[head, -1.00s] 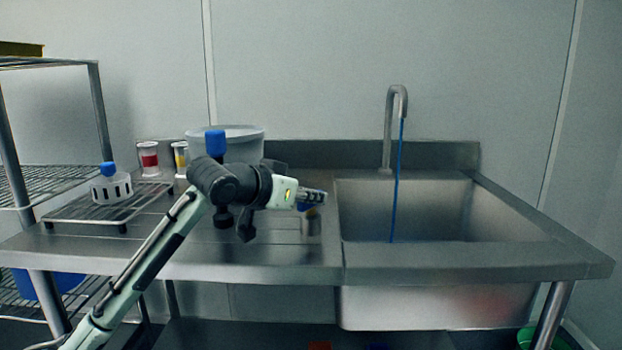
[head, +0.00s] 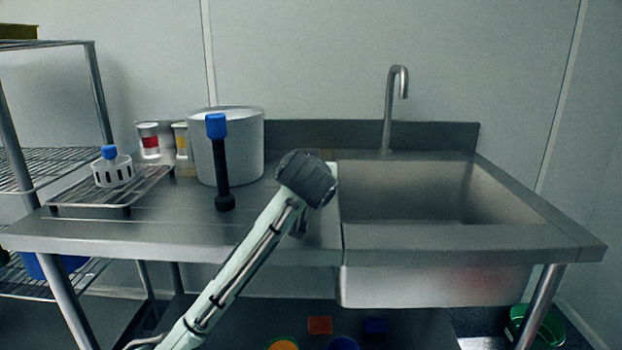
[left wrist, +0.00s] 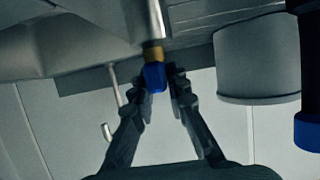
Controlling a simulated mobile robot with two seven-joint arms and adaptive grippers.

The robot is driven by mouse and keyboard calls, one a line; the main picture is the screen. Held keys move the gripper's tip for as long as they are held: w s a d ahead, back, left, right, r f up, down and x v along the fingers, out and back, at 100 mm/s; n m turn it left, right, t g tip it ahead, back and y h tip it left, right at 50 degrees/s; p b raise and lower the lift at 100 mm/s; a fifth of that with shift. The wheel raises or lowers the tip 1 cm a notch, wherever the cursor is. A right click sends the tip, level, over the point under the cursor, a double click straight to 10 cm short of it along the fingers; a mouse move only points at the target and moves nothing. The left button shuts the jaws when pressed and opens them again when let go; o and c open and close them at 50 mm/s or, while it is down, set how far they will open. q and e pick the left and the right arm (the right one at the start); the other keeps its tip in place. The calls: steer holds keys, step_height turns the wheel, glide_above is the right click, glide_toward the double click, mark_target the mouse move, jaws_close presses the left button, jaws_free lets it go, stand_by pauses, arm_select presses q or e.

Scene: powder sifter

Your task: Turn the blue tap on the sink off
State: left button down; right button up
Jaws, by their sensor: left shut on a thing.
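The blue tap (left wrist: 154,77) with its brass collar (left wrist: 153,53) is between the fingertips of my left gripper (left wrist: 162,82) in the left wrist view, which looks upside down. The fingers are closed on the tap. In the head view my left arm's dark link hides the tap and the gripper. The spout (head: 388,115) rises behind the sink (head: 405,195), and no water stream shows below it. It also shows in the left wrist view (left wrist: 113,95). My right gripper is not in view.
A black rod with a blue top (head: 222,165) stands on the bench left of my arm, before a large white tub (head: 246,140). A wire rack (head: 75,200) holds a slotted white container (head: 112,172). Shelving stands far left.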

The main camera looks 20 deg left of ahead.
arm_select(q)
steer(key=shift+f, duration=0.1)
stand_by(0.3)
steer(key=c, duration=1.5)
jaws_free()
steer(key=v, duration=1.2)
steer(key=shift+d, duration=0.1)
